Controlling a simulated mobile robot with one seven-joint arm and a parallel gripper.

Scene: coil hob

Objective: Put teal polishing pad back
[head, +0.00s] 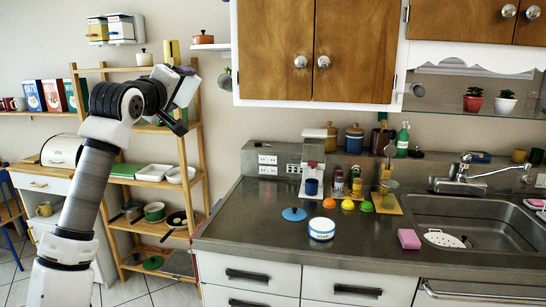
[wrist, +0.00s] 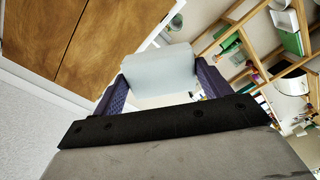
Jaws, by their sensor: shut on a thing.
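My gripper (wrist: 162,78) is shut on a pale, slightly blue-green block, which I take for the teal polishing pad (wrist: 158,68). The pad sits between the two dark purple fingers in the wrist view. In the head view my gripper (head: 182,86) is raised at the left, in front of the top of the wooden shelf rack and left of the wall cabinet. The pad is hard to tell from the gripper there.
A wooden shelf rack (head: 198,150) with pans and trays stands behind my arm. The counter (head: 250,225) holds a blue lid (head: 294,214), a white tub (head: 321,229), a pink sponge (head: 409,238) and several bottles. The wall cabinet (head: 275,50) hangs close right of my gripper.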

